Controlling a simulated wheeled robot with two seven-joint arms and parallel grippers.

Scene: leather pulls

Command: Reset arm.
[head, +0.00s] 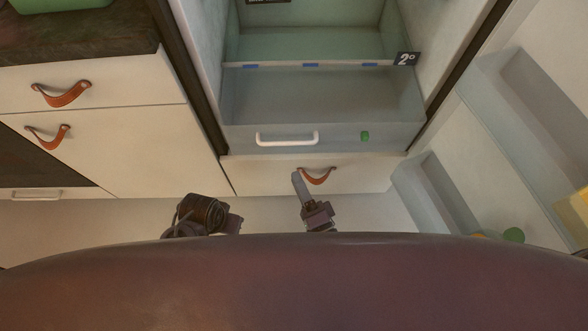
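My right gripper (297,177) is just in front of the low white drawer (263,175) under the fridge. Its pale fingers overlap the left end of the brown leather pull (318,181) in the picture. I cannot tell whether they touch it. The fingers look like one narrow bar, so the gap between them does not show. Nothing held shows in them. A dark part of my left arm shows at the lower left of the middle, but its fingers do not show.
The open fridge has a clear drawer (240,140) with a white handle (287,139). Its door with bins (435,190) stands open at right. White cabinet drawers (130,90) with leather pulls (62,95) are at left, below a dark counter (100,35) with a green container (60,4).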

